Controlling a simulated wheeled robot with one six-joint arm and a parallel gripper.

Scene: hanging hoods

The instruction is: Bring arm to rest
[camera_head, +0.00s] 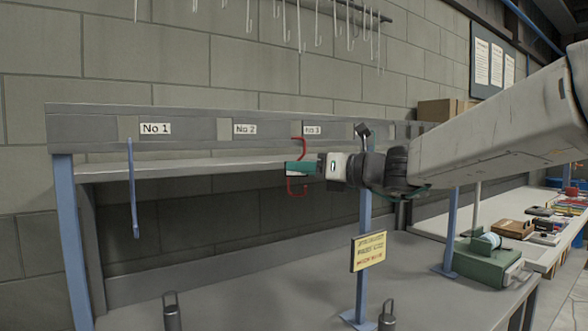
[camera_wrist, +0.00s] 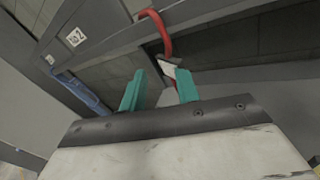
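My gripper (camera_head: 293,169) has teal fingers and is level with the red hook-shaped piece (camera_head: 304,156), in front of the grey rack rail, just left of the No 3 label. In the head view the fingers hide the middle of the red piece; its curved ends show above and below. In the wrist view the fingers (camera_wrist: 160,90) stand apart with a gap between them. The red piece (camera_wrist: 163,38) rises beyond them, its lower part near the right finger. Whether it touches that finger I cannot tell.
A blue strip (camera_head: 134,190) hangs under the No 1 label. A yellow sign (camera_head: 368,251) is on a blue post. Dark weights with handles (camera_head: 172,312) stand at the front. A green box (camera_head: 490,262) sits at right. The left shelf front is open.

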